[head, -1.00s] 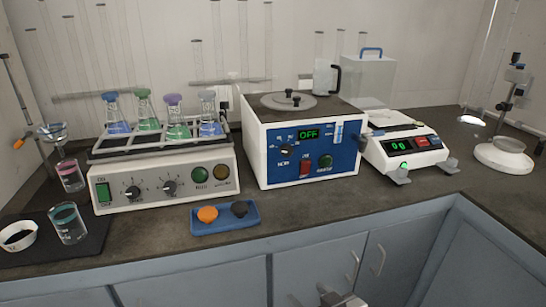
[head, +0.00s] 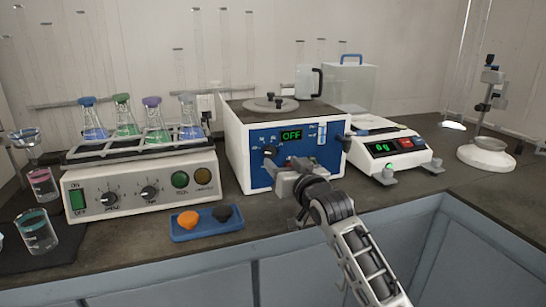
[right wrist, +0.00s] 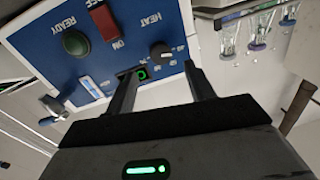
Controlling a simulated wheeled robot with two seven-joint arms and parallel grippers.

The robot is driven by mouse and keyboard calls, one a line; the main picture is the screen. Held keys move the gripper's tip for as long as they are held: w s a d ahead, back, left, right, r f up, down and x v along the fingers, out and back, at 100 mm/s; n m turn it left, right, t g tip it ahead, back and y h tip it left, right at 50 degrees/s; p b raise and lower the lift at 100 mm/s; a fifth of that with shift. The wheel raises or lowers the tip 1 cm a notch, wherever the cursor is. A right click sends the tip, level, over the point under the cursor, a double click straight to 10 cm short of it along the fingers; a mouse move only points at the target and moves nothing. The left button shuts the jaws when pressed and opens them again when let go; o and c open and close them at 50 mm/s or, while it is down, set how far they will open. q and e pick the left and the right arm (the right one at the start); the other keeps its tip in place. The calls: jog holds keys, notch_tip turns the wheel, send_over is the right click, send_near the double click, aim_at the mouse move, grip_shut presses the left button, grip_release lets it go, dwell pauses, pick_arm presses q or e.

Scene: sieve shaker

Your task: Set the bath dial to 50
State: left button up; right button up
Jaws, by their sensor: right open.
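The bath is a white box with a blue front panel (head: 256,168) and a lidded top. Its green display (head: 292,135) reads OFF. The black bath dial (head: 270,151) is at the panel's left; its setting is too small to read. My right gripper (head: 284,174) is in front of the panel, just below the dial, and hides the lower switches. In the right wrist view the open, empty fingers (right wrist: 163,70) point at the panel, with the dial (right wrist: 160,54) appearing between the tips, apparently untouched. My left gripper is out of view.
A shaker (head: 140,190) with several flasks stands left of the bath, a balance (head: 395,150) right of it. A blue tray (head: 207,229) with an orange and a black piece lies in front. Beakers stand far left. A red switch (right wrist: 103,20) and green button (right wrist: 75,43) are near my fingers.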

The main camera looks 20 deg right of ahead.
aim_at(271, 153)
jog(key=w, duration=0.6)
jog(key=shift+w+a, duration=0.25)
jog(key=shift+a, duration=0.15)
jog(key=c, duration=1)
